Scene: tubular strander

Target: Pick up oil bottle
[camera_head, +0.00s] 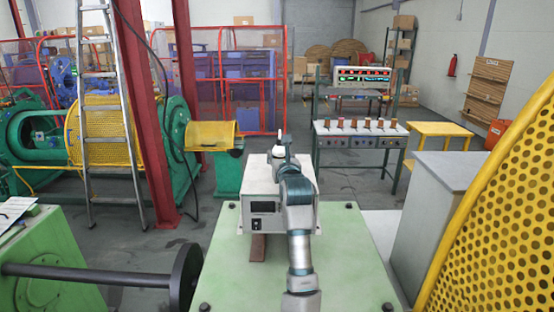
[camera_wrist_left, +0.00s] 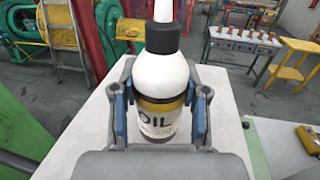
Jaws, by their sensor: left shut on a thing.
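The oil bottle (camera_wrist_left: 160,80) is white with a black collar, a white nozzle and a yellow band above the word OIL. It stands upright in the left wrist view, over the white top of a box. My left gripper (camera_wrist_left: 160,100) is shut on the bottle, one finger on each side of it. In the head view the bottle (camera_head: 279,149) shows small beyond my left gripper (camera_head: 285,160), which hides part of it. I cannot tell whether the bottle's base touches the box top. My right gripper is not in view.
The white box (camera_head: 262,215) stands on a green table (camera_head: 350,255). A grey cabinet (camera_head: 445,170) and yellow perforated guard (camera_head: 510,220) stand to the right. A ladder (camera_head: 105,120) and red post (camera_head: 150,120) stand left. A workbench (camera_head: 360,130) with several spools is behind.

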